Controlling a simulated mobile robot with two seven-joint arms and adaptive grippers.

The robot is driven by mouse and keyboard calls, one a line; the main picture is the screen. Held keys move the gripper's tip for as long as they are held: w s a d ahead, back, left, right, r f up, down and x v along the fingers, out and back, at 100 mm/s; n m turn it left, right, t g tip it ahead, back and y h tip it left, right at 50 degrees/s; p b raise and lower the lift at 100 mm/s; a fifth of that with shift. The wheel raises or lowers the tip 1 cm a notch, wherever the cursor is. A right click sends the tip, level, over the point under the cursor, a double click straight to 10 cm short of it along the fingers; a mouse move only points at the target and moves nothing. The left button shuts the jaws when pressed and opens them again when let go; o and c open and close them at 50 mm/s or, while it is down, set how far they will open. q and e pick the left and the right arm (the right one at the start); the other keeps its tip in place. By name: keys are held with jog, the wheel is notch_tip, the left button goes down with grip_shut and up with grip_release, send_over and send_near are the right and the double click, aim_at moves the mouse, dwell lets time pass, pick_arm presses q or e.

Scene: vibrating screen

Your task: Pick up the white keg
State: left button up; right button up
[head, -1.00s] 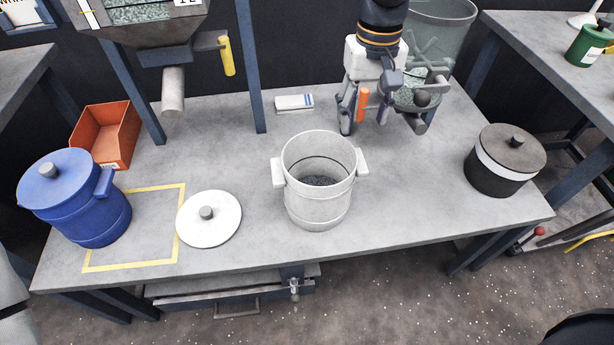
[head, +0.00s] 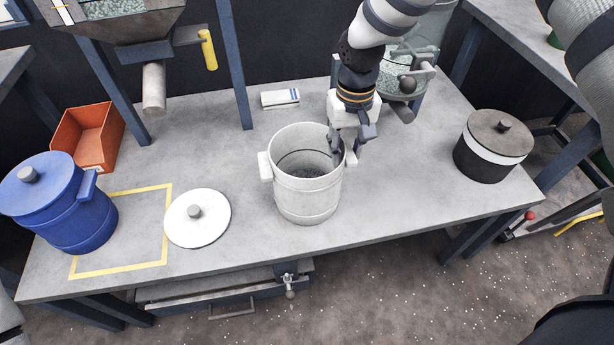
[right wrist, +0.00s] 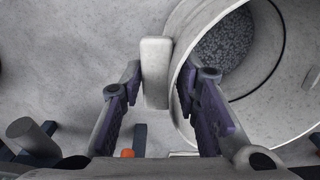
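The white keg (head: 307,200) stands upright and open on the table, with dark grains at its bottom. Its left handle (head: 265,167) is clear; its right handle (head: 352,158) is partly covered by my right gripper (head: 345,150). In the right wrist view, the handle (right wrist: 156,72) lies between the open fingers of the gripper (right wrist: 162,95), with gaps on both sides. One finger overlaps the keg's rim (right wrist: 182,60); I cannot tell how deep it sits.
A white lid (head: 197,219) lies left of the keg, beside a yellow-marked square. A blue keg (head: 65,215) stands farther left, a black-and-white keg (head: 490,150) at right. An orange bin (head: 88,135) and a hopper spout (head: 153,90) are at back left.

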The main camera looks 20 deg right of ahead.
grip_shut()
jog(key=shift+w+r, duration=0.1)
